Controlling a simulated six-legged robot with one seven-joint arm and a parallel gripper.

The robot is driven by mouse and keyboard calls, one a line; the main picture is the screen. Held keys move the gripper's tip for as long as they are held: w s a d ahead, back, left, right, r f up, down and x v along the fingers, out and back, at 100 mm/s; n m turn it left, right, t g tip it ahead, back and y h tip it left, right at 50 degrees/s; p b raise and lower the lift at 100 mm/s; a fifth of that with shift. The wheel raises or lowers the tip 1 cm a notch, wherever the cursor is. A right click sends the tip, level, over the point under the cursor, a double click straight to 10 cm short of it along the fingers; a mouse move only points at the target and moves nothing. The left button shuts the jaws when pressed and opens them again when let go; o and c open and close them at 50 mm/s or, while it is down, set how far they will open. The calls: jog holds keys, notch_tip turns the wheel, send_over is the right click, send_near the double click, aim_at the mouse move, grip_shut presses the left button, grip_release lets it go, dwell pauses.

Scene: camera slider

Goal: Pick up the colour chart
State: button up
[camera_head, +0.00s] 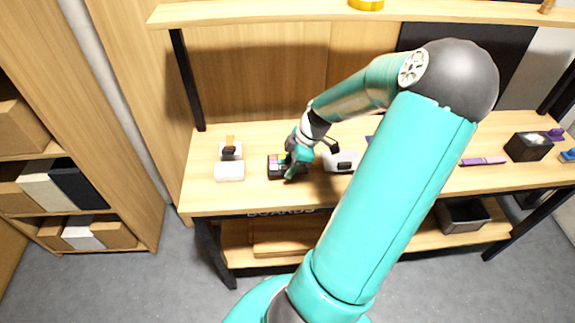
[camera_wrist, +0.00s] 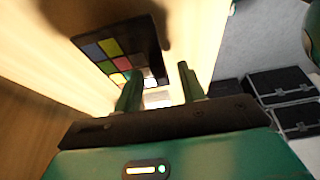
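The colour chart (camera_head: 274,166) is a dark board with coloured squares on the workbench, left of the middle. It fills the upper middle of the wrist view (camera_wrist: 108,50), tilted in the picture. My gripper (camera_head: 291,174) is over the chart's right side in the head view and hides part of it. In the wrist view my gripper's two green fingers (camera_wrist: 160,88) stand apart, near the lower end of the chart. The left finger overlaps the chart's edge in the picture. I cannot tell whether either finger touches it.
A pale block (camera_head: 230,172) lies left of the chart. A white object (camera_head: 341,162) stands close to its right. A dark box (camera_head: 528,147) and a purple item (camera_head: 483,161) are farther right on the workbench (camera_head: 215,202). An upper shelf (camera_head: 270,12) runs above.

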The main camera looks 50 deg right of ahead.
grip_shut()
jog(key=shift+r, duration=0.1)
notch_tip(320, 180, up, 10)
dwell(0.6)
